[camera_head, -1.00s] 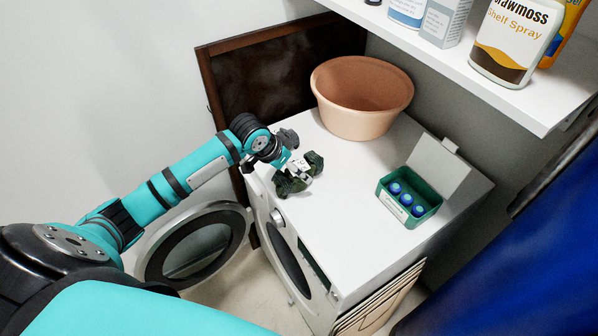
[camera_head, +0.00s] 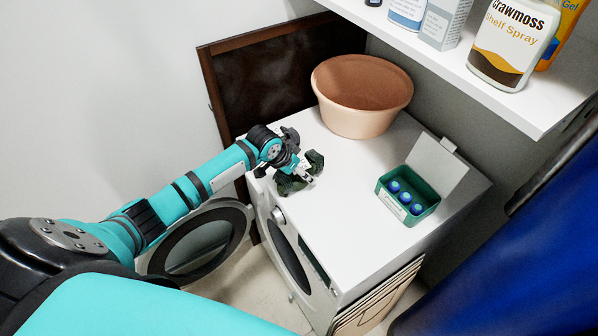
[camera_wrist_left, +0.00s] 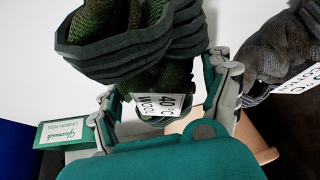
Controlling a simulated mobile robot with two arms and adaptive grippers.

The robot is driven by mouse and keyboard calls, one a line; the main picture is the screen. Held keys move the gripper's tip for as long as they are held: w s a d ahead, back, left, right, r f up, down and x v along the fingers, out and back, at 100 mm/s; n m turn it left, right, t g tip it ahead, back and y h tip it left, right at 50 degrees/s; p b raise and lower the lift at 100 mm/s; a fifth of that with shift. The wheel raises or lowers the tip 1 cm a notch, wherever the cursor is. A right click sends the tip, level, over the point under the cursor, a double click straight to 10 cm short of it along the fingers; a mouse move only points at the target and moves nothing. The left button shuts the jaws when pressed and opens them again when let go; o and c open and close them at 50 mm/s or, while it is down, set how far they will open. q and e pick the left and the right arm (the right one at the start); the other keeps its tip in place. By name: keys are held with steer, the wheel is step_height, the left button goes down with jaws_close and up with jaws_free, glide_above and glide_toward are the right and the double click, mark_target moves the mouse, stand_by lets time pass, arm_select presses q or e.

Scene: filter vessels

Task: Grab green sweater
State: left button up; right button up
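The green sweater (camera_head: 289,186) is a small dark green knit bundle on the front left of the white machine top. It fills the upper middle of the left wrist view (camera_wrist_left: 130,60), with a white tag reading 40°C and wool. My left gripper (camera_head: 297,171) is at the sweater and covers part of it in the head view. In the left wrist view its two fingers (camera_wrist_left: 165,90) are apart, one on each side of the tagged part. I cannot tell whether they touch the knit. My right gripper is not in view.
A dark grey knit item (camera_wrist_left: 275,50) with a tag lies beside the sweater. A peach tub (camera_head: 362,115) stands at the back of the machine top (camera_head: 345,200), and an open green box (camera_head: 410,212) with blue-topped items at right. The machine's round door (camera_head: 205,240) hangs open.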

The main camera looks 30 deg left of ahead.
arm_select(q)
steer(key=c, duration=0.8)
steer(key=shift+c, duration=0.2)
